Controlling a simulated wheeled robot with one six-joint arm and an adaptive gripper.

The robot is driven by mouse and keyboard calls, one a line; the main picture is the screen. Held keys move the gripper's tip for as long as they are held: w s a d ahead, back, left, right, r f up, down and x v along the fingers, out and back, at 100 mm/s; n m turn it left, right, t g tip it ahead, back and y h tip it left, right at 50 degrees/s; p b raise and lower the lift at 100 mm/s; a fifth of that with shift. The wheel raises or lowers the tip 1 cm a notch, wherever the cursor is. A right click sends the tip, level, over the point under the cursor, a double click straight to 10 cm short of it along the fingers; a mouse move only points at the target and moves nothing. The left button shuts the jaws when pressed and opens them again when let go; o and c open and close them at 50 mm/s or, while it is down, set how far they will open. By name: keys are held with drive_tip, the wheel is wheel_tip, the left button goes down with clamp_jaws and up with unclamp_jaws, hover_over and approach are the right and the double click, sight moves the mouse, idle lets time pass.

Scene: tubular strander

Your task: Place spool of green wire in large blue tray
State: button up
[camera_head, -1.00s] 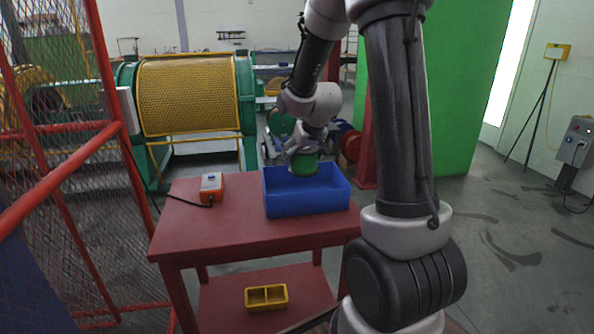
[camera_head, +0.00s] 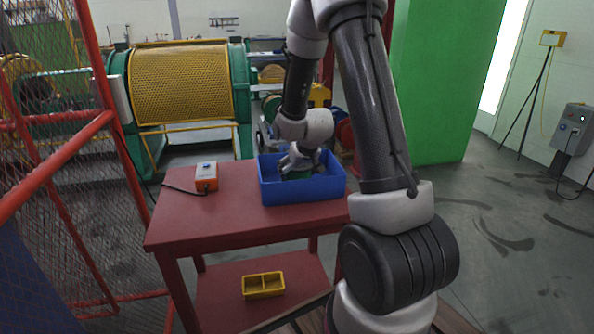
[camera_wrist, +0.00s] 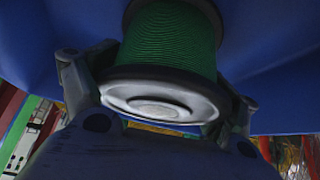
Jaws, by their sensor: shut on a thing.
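The spool of green wire (camera_wrist: 170,38) fills the middle of the wrist view, its pale round end facing the camera. My gripper (camera_wrist: 158,88) is shut on the spool, with a finger on each side of it. In the head view my gripper (camera_head: 298,168) is down inside the large blue tray (camera_head: 305,193), below its rim. Only a little green of the spool shows there behind the tray's front wall. Blue tray surface lies behind the spool in the wrist view. I cannot tell whether the spool touches the tray floor.
The tray stands on a red table (camera_head: 225,226). An orange control box (camera_head: 206,178) with a cable sits left of the tray. A yellow two-part bin (camera_head: 263,285) is on the lower shelf. A red mesh fence (camera_head: 60,190) stands at the left.

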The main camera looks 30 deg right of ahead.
sight(305, 170)
drive_tip(key=shift+f, duration=0.1)
drive_tip(key=o, duration=1.3)
drive_tip(key=shift+c, duration=0.2)
drive_tip(key=shift+r, duration=0.3)
drive_tip(key=v, duration=1.1)
drive_tip(key=shift+s+r, duration=0.15)
drive_tip(key=s+a+r, duration=0.2)
drive_tip(key=s+r, duration=0.2)
drive_tip(key=s, duration=0.4)
drive_tip(key=s+a+r+n+g, duration=0.1)
drive_tip(key=s+r, duration=0.3)
drive_tip(key=s, duration=0.5)
drive_tip(key=s+a+r+g+y, duration=0.1)
drive_tip(key=s+a+r, duration=0.2)
drive_tip(key=s, duration=0.5)
drive_tip(key=shift+s+r+n, duration=0.3)
drive_tip(key=shift+r, duration=0.45)
